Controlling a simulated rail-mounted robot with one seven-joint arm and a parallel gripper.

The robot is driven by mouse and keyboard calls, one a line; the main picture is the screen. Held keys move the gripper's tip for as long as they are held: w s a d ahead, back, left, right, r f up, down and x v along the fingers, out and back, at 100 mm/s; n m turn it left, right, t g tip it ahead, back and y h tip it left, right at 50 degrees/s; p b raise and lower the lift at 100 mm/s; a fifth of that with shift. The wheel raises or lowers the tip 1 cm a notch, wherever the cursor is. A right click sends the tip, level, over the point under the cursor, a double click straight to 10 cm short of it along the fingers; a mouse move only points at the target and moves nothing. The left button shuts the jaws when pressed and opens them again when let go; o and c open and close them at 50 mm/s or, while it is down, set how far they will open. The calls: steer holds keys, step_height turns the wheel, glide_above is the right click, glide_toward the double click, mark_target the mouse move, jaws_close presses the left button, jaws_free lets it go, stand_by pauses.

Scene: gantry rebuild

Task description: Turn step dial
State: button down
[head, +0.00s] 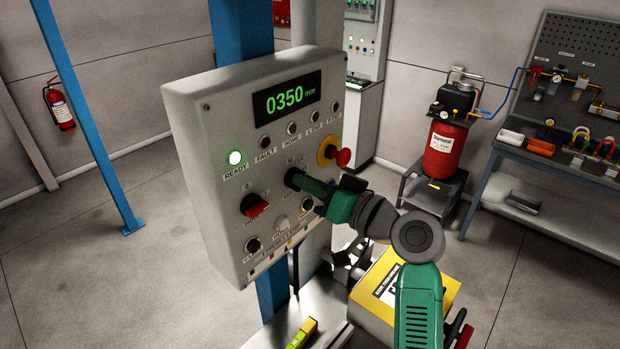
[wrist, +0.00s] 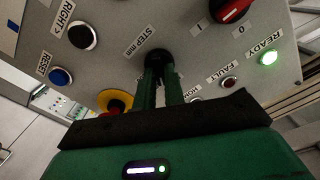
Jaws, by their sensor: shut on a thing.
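The step dial (wrist: 157,55) is a small black knob on the grey control panel (head: 190,160). In the wrist view its label, reading STEP mm, stands beside it. My gripper (head: 300,181) reaches in from the right, and its green fingers (wrist: 158,75) are shut on the dial. The display (head: 286,98) on the panel reads 0350 mm in green. The READY lamp (head: 235,157) is lit green.
A red emergency stop button (head: 341,157) on a yellow ring sits just above my gripper. A red rotary switch (head: 255,206) lies left of it, and push buttons are below. A yellow-topped box (head: 445,290) stands below my arm. Open floor lies left of the panel.

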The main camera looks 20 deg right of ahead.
steer(key=shift+d+f+m+p, duration=0.1)
steer(key=shift+m+p, duration=1.75)
steer(key=shift+m, duration=1.1)
steer(key=shift+d+m+p, duration=0.1)
steer(key=shift+m+p, duration=1.7)
steer(key=shift+m, duration=1.15)
steer(key=c, duration=1.5)
jaws_free()
steer(key=b+v, duration=0.1)
steer(key=v, duration=0.6)
steer(key=shift+s+d+b, duration=0.1)
steer(key=shift+s+b, duration=0.25)
steer(key=shift+b, duration=0.05)
